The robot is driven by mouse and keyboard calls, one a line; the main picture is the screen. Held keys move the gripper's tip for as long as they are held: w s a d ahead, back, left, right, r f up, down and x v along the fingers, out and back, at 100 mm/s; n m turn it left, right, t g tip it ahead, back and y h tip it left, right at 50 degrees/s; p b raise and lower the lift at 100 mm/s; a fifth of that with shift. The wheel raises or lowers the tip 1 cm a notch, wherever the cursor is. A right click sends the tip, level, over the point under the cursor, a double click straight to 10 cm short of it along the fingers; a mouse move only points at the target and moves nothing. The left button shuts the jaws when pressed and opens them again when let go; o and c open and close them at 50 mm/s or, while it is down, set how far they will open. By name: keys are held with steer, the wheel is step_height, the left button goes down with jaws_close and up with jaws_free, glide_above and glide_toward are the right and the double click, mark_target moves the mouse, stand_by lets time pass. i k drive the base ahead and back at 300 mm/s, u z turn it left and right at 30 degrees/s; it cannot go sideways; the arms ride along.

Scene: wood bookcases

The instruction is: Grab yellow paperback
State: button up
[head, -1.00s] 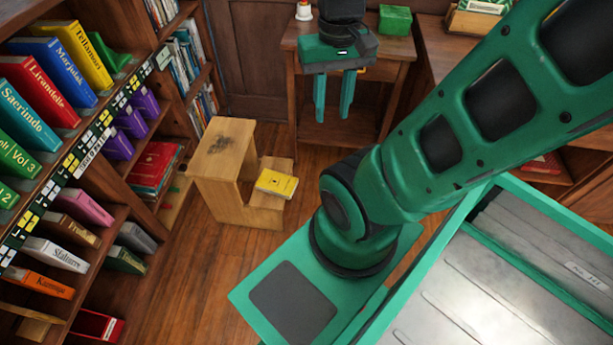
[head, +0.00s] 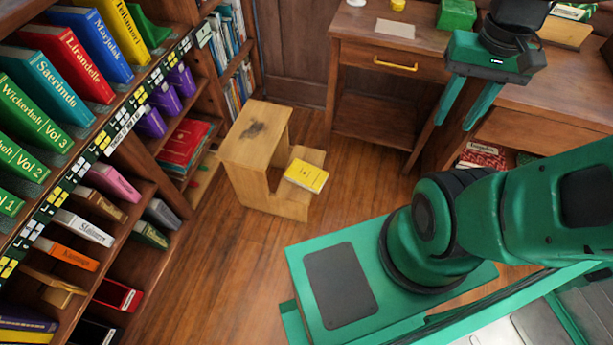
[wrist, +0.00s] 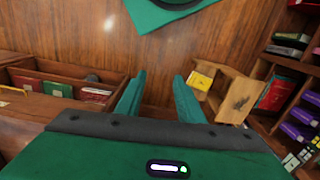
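The yellow paperback (head: 306,176) lies flat on the lower step of a wooden step stool (head: 246,150) in the head view. It also shows in the wrist view (wrist: 202,80), on the stool beyond the right finger. My gripper (head: 458,112) is at the upper right of the head view, in front of the desk and well apart from the book. Its two green fingers are spread with nothing between them, as the wrist view (wrist: 160,92) also shows.
A bookcase (head: 150,90) full of books lines the left side, with a yellow Tellamou book (head: 112,20) on its upper shelf. A wooden desk (head: 350,60) stands behind. Wood floor (head: 215,260) is clear around the stool.

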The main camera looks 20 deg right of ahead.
mark_target(304, 174)
steer(key=u, duration=0.8)
steer(key=k, duration=1.45)
steer(key=z, duration=1.25)
steer(key=i, duration=1)
steer(key=u, duration=0.05)
